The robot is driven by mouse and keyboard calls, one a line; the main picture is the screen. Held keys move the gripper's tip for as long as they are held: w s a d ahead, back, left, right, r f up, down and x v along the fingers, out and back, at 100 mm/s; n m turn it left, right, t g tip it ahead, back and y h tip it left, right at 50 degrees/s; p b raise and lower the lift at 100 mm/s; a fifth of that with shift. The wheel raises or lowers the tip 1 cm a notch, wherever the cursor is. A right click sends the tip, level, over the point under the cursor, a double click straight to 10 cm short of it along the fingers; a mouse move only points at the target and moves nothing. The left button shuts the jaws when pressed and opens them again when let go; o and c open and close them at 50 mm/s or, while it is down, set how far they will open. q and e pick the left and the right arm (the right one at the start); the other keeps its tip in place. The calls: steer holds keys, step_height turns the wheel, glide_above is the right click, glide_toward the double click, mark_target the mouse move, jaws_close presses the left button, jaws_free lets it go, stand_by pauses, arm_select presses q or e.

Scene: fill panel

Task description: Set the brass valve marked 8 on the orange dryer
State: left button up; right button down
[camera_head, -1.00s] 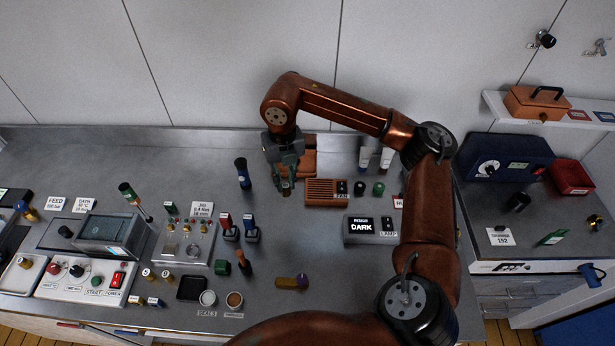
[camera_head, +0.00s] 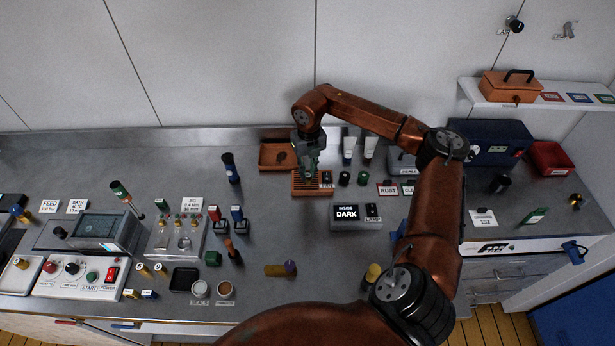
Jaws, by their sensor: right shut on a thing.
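The orange slatted box (camera_head: 325,189), which I take to be the orange dryer, sits on the steel bench near the back middle. My right gripper (camera_head: 309,172) points down over its back left part. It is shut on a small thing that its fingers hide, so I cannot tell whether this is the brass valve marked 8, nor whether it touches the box. Two small brass pieces, a left one (camera_head: 143,270) and a right one (camera_head: 161,270), stand at the front left. Their marks are too small to read surely. My left gripper is not in view.
An open orange tray (camera_head: 270,163) lies behind and left of the box. Green-black knobs (camera_head: 344,179) stand right of it. A display reading DARK (camera_head: 347,213) is in front. A brass piece with a purple end (camera_head: 279,270) lies near the front on clear bench.

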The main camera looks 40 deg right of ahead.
mark_target(307, 174)
steer(key=f, duration=0.1)
steer(key=w+f, duration=0.1)
steer(key=f, duration=0.1)
steer(key=shift+a, duration=0.1)
steer(key=shift+s+r, duration=0.15)
steer(key=shift+s, duration=0.15)
steer(key=shift+w+f, duration=0.1)
steer(key=shift+f, duration=0.15)
steer(key=c, duration=2.2)
jaws_free()
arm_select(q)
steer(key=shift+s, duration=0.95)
arm_select(e)
steer(key=o, duration=0.4)
steer(key=shift+c, duration=0.2)
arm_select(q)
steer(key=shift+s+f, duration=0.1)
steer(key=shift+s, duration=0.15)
arm_select(e)
step_height(307, 174, up, 12)
steer(key=shift+r, duration=0.25)
